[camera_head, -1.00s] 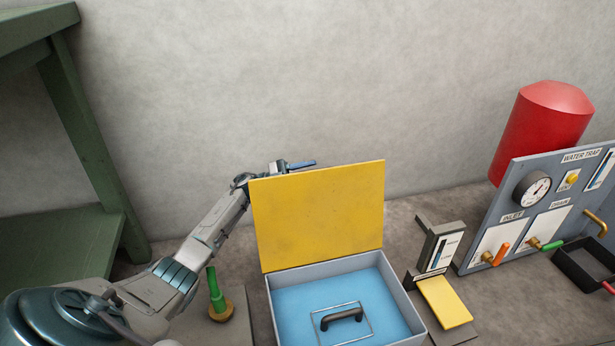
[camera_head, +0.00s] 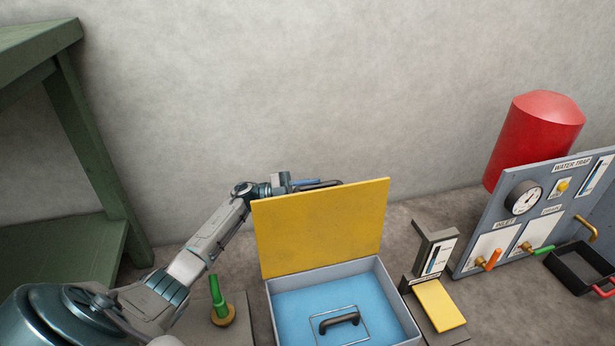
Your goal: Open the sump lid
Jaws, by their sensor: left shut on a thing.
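The yellow sump lid (camera_head: 320,232) stands raised, roughly upright, along the back edge of the grey sump box (camera_head: 392,300). Inside the open box is a blue surface (camera_head: 300,302), with a dark handle (camera_head: 339,322) in a thin rectangular frame. My left arm reaches in from the left and passes behind the lid. My left gripper (camera_head: 312,184) is shut on the lid at its top edge; the lid hides part of the gripper and the exact contact. My right gripper is not in view.
A green valve post (camera_head: 218,298) stands left of the box. Right are a yellow-footed gauge stand (camera_head: 438,304), a water trap panel (camera_head: 500,225), a red tank (camera_head: 533,135) and a black tray (camera_head: 570,275). A green bench (camera_head: 90,150) stands at left. The wall behind is bare.

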